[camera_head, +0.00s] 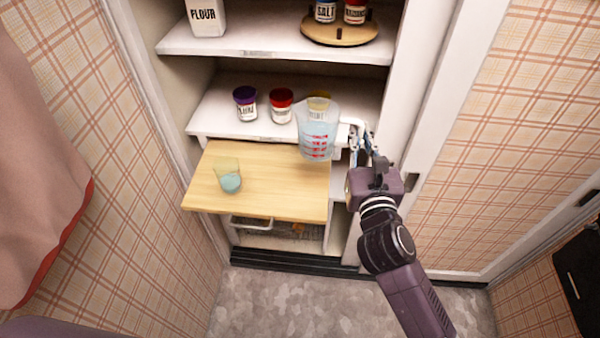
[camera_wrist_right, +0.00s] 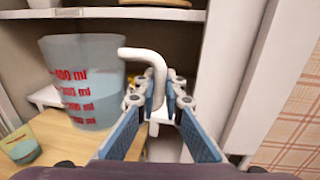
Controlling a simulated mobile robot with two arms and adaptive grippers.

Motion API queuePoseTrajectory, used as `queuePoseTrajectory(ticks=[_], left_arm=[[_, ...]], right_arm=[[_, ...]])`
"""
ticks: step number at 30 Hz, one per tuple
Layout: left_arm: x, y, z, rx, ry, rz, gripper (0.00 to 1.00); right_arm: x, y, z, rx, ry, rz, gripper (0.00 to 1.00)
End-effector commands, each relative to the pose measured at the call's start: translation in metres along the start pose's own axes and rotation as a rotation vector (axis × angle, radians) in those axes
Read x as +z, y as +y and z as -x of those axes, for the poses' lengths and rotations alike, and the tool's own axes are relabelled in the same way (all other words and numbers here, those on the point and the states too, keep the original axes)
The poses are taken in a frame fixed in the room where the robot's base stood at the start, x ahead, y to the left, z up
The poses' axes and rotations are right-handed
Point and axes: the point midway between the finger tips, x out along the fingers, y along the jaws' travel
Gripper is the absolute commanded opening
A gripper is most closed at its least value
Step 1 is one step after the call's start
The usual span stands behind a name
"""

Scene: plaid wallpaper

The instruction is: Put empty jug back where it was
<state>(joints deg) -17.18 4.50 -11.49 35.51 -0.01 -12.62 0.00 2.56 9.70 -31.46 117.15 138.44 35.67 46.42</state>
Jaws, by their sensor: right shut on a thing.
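The clear measuring jug (camera_head: 316,131) has red markings and a white handle. It is upright, above the back right edge of the wooden pull-out board (camera_head: 270,188). My right gripper (camera_head: 358,142) is shut on the jug's handle, at the jug's right side. In the right wrist view, the jug (camera_wrist_right: 85,82) hangs left of the fingers (camera_wrist_right: 158,100), which close on the white handle (camera_wrist_right: 143,56). My left gripper is not in view.
A small glass (camera_head: 229,176) with bluish contents stands on the board. A purple-lidded jar (camera_head: 245,104) and a red-lidded jar (camera_head: 281,106) stand on the middle shelf (camera_head: 215,122); a yellow-lidded jar is partly behind the jug. The upper shelf (camera_head: 270,45) holds flour and a turntable (camera_head: 340,30).

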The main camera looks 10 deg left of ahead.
Motion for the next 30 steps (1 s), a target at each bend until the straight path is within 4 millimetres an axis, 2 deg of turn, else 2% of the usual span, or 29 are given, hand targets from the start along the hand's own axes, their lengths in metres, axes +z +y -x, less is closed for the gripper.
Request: queuePoseTrajectory(ticks=[1,5,8,11,14,24,27,30], left_arm=[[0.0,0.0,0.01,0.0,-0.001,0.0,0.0],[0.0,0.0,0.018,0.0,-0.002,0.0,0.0],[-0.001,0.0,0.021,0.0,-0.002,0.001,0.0],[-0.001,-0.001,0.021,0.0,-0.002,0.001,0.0],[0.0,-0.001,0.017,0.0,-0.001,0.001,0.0],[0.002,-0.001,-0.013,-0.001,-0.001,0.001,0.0],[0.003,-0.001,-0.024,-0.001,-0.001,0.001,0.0],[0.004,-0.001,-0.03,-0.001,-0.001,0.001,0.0]], right_arm=[[0.018,0.01,-0.012,0.014,-0.008,0.0,0.0],[0.033,0.027,-0.033,0.038,-0.006,0.0,0.0],[0.039,0.035,-0.041,0.049,-0.004,-0.001,0.0],[0.035,0.039,-0.045,0.052,-0.001,-0.002,0.0],[0.017,0.039,-0.046,0.052,0.004,-0.001,0.0],[-0.073,0.039,-0.045,0.053,0.003,-0.004,0.0],[-0.096,0.039,-0.045,0.052,0.002,-0.005,0.0],[-0.109,0.039,-0.046,0.053,0.0,-0.005,0.0]])
